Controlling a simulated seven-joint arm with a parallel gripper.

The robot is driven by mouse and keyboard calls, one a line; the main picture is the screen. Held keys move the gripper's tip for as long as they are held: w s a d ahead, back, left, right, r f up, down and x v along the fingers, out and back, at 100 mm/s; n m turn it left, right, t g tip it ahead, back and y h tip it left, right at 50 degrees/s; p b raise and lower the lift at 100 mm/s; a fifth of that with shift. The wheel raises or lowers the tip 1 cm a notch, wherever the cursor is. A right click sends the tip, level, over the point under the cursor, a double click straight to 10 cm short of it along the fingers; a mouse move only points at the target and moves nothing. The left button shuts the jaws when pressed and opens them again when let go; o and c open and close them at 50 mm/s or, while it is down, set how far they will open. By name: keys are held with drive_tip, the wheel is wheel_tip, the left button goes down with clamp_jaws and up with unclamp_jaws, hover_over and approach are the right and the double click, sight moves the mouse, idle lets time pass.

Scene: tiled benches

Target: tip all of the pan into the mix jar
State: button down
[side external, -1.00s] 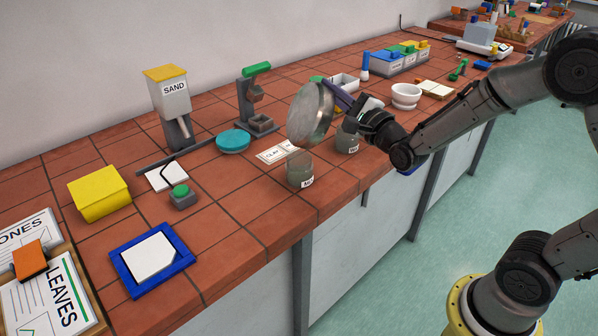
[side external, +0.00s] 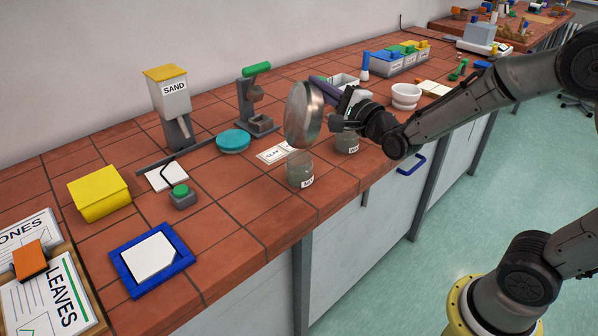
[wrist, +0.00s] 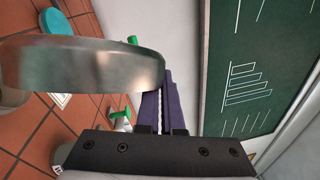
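The pan (side external: 304,115) is a round silver metal dish, tipped steeply so that it stands almost on edge. It is above the near glass jar (side external: 299,174), apart from it; this seems to be the mix jar, though its label is too small to read surely. My gripper (side external: 324,92), with long purple fingers, is shut on the pan at its far upper side. In the wrist view the pan (wrist: 85,65) reaches across the left, against the purple fingers (wrist: 160,108). I see no material falling, and the pan's contents are hidden.
A second labelled jar (side external: 347,142) stands just behind right, below my gripper. White label cards (side external: 272,154), a teal round lid or dish (side external: 233,140) and a green-topped stand (side external: 257,100) are behind left. A white bowl (side external: 405,96) is to the right. The front bench edge is close.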

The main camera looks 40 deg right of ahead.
sight(293, 120)
drive_tip(key=w+a+n, duration=0.1)
drive_tip(key=a+n+g, duration=0.1)
drive_tip(key=a+n, duration=0.1)
drive_tip(key=w+a+n, duration=0.1)
drive_tip(key=a, duration=0.1)
drive_tip(key=shift+w+r+g, duration=0.3)
drive_tip(key=shift+a, duration=0.1)
drive_tip(key=w+a+n, duration=0.1)
drive_tip(key=a+f+n+g, duration=0.1)
drive_tip(key=a, duration=0.1)
drive_tip(key=w+a+n+g, duration=0.1)
drive_tip(key=n, duration=0.1)
drive_tip(key=shift+w+a+f, duration=0.3)
drive_tip(key=shift+a+f, duration=0.1)
drive_tip(key=a+f+n, duration=0.1)
drive_tip(key=w+a+f+n+g+h, duration=0.1)
drive_tip(key=w+a+f+n, duration=0.1)
drive_tip(key=shift+a+f+n+g+h, duration=0.3)
drive_tip(key=shift+a+f+g, duration=0.1)
